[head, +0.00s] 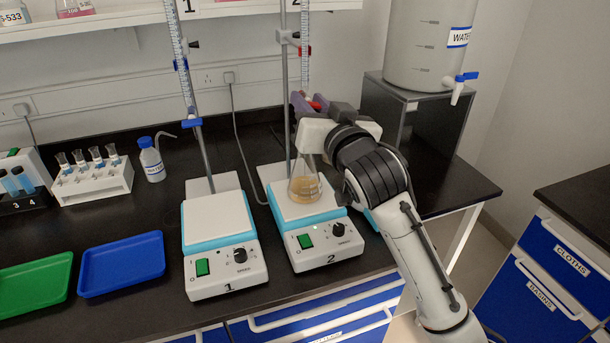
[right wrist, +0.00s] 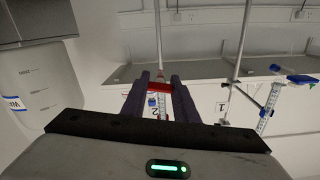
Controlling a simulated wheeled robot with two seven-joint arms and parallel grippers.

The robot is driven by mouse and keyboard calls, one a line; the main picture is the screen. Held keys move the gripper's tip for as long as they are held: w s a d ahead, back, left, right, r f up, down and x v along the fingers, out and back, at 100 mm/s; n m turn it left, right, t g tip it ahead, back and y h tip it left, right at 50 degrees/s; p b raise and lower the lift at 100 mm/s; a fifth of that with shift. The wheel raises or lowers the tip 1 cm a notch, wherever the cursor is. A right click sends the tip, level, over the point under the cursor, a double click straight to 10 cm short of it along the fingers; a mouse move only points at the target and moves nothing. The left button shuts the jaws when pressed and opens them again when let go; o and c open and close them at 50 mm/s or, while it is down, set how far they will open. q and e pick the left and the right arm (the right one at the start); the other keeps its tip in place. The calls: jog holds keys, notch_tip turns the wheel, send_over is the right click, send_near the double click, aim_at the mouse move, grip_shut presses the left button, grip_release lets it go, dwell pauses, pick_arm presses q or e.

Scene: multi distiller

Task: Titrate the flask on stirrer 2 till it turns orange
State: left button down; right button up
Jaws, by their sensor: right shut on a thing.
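The conical flask (head: 305,188) stands upright on the white plate of stirrer 2 (head: 325,245) and holds a pale amber-orange liquid. Burette 2 (head: 305,50) hangs above it on a stand, with red fittings. My right gripper (head: 309,104) is at the burette's lower part, above the flask, and hides the tip. In the right wrist view its two dark fingers (right wrist: 159,92) are shut on the red stopcock (right wrist: 159,86) of the burette. My left gripper is not in view.
Stirrer 1 (head: 222,262) stands to the left, with a blue-tapped burette (head: 178,50) above an empty plate. Blue tray (head: 122,266), green tray (head: 35,284), wash bottle (head: 151,160) and vial rack (head: 94,184) lie further left. A water tank (head: 425,45) stands on a dark box at right.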

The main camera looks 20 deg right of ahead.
jog(key=shift+a+f, duration=0.15)
jog(key=shift+f, duration=0.3)
jog(key=shift+r+n+p, duration=0.1)
jog(key=shift+n+p, duration=0.25)
jog(key=shift+n, duration=0.85)
jog(key=o, duration=1.1)
jog(key=shift+c, duration=0.2)
jog(key=shift+r, duration=0.1)
